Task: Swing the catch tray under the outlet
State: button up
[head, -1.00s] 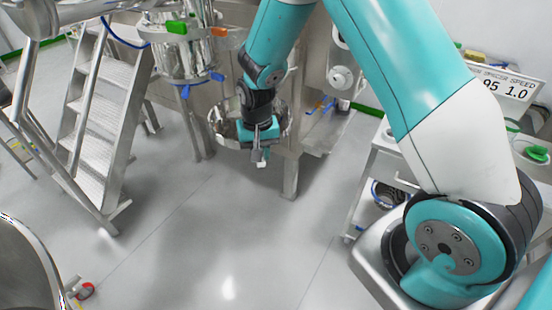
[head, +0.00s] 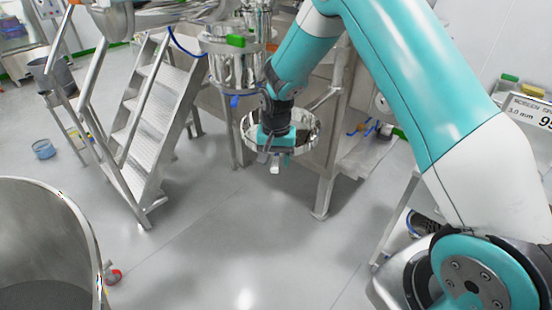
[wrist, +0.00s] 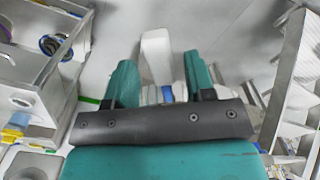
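The catch tray (head: 310,134) looks to be the round shiny steel pan low beside the frame leg in the head view. A white handle stub (head: 275,169) shows at its near side. The handle (wrist: 157,55) also shows in the wrist view, standing between my fingers, with a blue bit at its base. My gripper (head: 271,158) is in front of the tray. Its teal fingers (wrist: 161,75) are apart, one on each side of the handle, with a gap visible on the right. The steel vessel (head: 232,62) stands above and left of the tray; its outlet is not clearly visible.
Metal steps (head: 158,115) stand left of the tray. A frame leg (head: 325,190) is close on its right. A steel drum (head: 45,225) fills the lower left, and a trolley (head: 400,205) stands at right. The floor between is clear.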

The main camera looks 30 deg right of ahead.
jog(key=shift+a, duration=0.1)
notch_tip(320, 180, up, 17)
jog(key=b, duration=0.3)
jog(key=shift+r, duration=0.2)
dwell(0.4)
